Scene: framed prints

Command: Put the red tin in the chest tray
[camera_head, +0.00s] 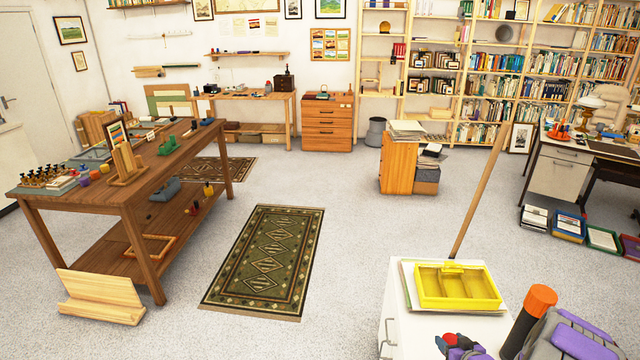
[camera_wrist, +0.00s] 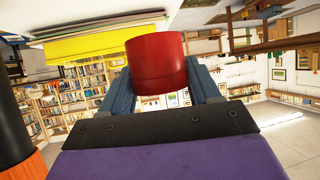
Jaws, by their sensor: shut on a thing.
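The red tin (camera_wrist: 157,66) is held between the two blue-grey fingers of my gripper (camera_wrist: 161,84) in the wrist view. In the head view the red tin (camera_head: 450,339) is a small red patch at the bottom edge, with my gripper (camera_head: 456,346) around it, partly cut off. A yellow tray (camera_head: 462,303) with compartments lies on top of the white chest (camera_head: 405,330), just above and beyond my gripper in the picture. No objects show in the tray. A yellow edge (camera_wrist: 95,47) also shows in the upside-down wrist view.
A flat stack of boards or papers (camera_head: 409,288) lies under the yellow tray. A wooden pole (camera_head: 480,195) rises behind the chest. A patterned rug (camera_head: 265,262) and a long wooden workbench (camera_head: 150,190) are to the left. The floor between rug and chest is clear.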

